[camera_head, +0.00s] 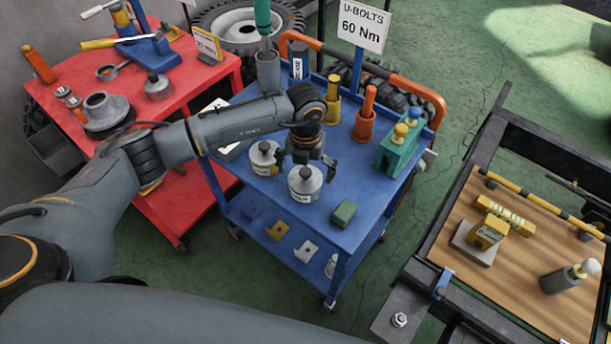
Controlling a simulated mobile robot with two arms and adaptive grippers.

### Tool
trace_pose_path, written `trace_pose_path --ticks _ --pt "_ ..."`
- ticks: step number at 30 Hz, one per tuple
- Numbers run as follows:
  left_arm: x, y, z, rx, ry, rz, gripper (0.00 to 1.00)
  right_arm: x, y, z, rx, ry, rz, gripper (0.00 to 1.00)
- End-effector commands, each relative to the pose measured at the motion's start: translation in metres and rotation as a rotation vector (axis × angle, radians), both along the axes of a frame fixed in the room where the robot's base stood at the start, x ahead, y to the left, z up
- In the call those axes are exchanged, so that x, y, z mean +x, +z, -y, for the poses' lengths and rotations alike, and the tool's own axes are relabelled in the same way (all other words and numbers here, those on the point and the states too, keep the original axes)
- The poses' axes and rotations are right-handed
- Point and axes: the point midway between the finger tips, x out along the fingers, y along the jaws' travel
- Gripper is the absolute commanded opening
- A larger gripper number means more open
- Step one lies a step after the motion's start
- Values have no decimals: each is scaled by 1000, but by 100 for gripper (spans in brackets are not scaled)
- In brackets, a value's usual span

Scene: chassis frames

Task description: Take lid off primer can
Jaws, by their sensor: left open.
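Two small grey-lidded cans stand upright on the blue cart's top: one with a yellow label (264,168) at the left, and one with a pale label (304,192) nearer the front. Both lids are on. The labels are too small to read, so I cannot tell which is the primer can. My left gripper (306,167) points down with its fingers spread over the front can's lid (305,178). It is open and holds nothing; I cannot tell whether it touches the lid. My right gripper is not in view.
The blue cart (290,226) also carries a green block (344,213), a teal holder (397,150), an orange cup (364,124) and a U-BOLTS sign (362,26). A red bench (200,84) stands left, a wood-topped frame (480,268) right.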

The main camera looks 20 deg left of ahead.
Motion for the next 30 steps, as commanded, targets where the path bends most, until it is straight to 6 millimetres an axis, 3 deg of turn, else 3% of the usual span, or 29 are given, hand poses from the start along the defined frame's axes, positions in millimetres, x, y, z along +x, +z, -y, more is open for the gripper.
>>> trace_pose_path --ticks 1,2,16,30 --pt "0 0 0 0 0 0 100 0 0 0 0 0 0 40" --pt "0 0 0 0 0 0 94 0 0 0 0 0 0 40" --pt "-1 -2 0 1 -1 -4 0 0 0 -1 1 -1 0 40" --pt "-3 2 0 2 -2 -11 0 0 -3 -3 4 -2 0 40"
